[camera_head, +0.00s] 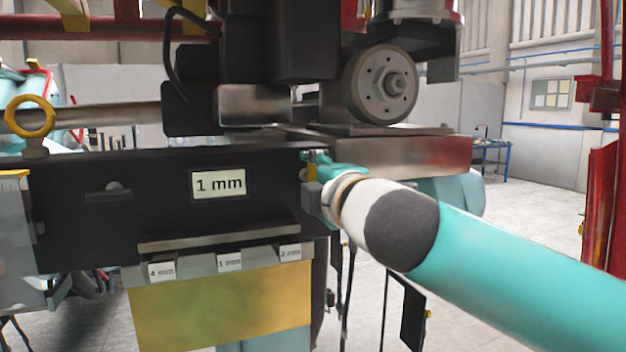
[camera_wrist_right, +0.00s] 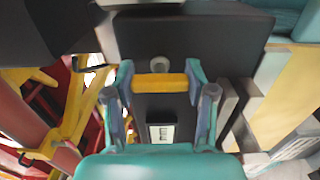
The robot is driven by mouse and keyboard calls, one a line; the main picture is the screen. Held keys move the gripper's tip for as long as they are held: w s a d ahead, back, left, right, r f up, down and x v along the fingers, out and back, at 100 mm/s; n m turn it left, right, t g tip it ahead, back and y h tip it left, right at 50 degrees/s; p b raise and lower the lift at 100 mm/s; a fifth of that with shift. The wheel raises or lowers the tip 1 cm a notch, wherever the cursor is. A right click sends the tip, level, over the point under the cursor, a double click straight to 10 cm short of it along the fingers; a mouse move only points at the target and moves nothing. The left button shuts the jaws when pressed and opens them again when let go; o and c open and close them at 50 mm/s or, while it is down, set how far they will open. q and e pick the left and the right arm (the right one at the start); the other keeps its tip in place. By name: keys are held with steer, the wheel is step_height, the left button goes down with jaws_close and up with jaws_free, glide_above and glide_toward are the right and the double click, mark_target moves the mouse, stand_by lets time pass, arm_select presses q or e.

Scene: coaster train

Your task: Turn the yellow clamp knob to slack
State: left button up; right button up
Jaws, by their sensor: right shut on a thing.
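The yellow clamp knob shows in the right wrist view as a short yellow bar (camera_wrist_right: 160,83) lying crosswise in front of a dark panel. My right gripper (camera_wrist_right: 160,92) has one teal finger at each end of the bar and is shut on it. In the head view my right gripper (camera_head: 318,174) is at the right end of the dark beam (camera_head: 130,215). Only a small yellow bit of the knob (camera_head: 311,157) shows there, the rest hidden by the gripper. My left gripper is in neither view.
A "1 mm" sign (camera_head: 218,184) is on the beam. Below it, a rack holds blocks marked 4 mm (camera_head: 162,268), 1 mm (camera_head: 229,261) and 2 mm (camera_head: 290,252). A grey wheel (camera_head: 380,84) sits above my right gripper. A yellow ring (camera_head: 30,117) stands at the left.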

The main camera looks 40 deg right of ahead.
steer(key=shift+w+a+f, duration=0.1)
steer(key=shift+f, duration=0.25)
steer(key=o, duration=0.9)
steer(key=shift+o, duration=1.3)
steer(key=shift+r, duration=0.2)
steer(key=v, duration=1.2)
